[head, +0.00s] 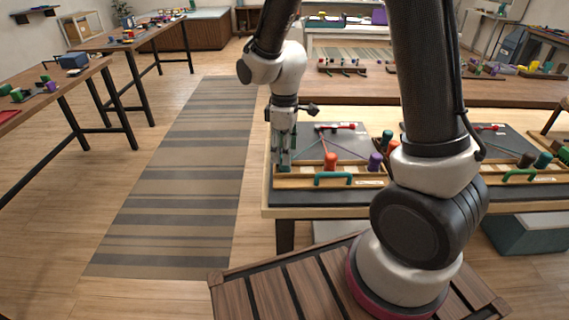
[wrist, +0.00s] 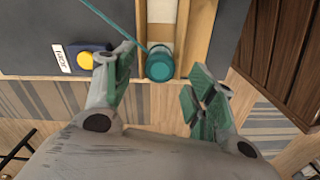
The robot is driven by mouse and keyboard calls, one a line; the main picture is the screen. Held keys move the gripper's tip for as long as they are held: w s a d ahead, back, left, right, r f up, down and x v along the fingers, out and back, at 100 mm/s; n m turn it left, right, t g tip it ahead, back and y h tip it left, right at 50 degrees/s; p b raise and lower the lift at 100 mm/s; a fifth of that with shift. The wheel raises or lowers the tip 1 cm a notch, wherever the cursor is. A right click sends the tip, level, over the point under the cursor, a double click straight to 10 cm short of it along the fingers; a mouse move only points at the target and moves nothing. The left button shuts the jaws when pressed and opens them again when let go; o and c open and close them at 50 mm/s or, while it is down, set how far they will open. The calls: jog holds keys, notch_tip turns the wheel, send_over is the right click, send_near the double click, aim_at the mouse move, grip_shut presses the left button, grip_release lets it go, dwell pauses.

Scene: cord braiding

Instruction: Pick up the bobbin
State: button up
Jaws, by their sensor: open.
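In the wrist view a teal bobbin (wrist: 159,66) stands in a slot of the light wooden rack, with a teal cord running from it toward the upper left. My gripper (wrist: 165,88) is open. One finger is to the left of the bobbin and the other to its right, with a gap on both sides. In the head view my gripper (head: 284,160) points down at the left end of the near rack, and it hides the teal bobbin there. An orange bobbin (head: 331,161) and a purple bobbin (head: 375,161) stand farther right on that rack.
A yellow button (wrist: 84,60) on a blue base sits left of the bobbin, beside a white label (wrist: 61,59). A teal handle (head: 333,176) is on the rack's front. A red-ended tool (head: 336,126) lies behind it. The striped rug (head: 180,180) at left is clear.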

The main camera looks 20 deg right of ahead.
notch_tip(320, 180, down, 4)
jog(key=shift+d+r, duration=0.15)
jog(key=shift+r, duration=0.05)
jog(key=shift+c, duration=0.5)
jog(key=c, duration=1)
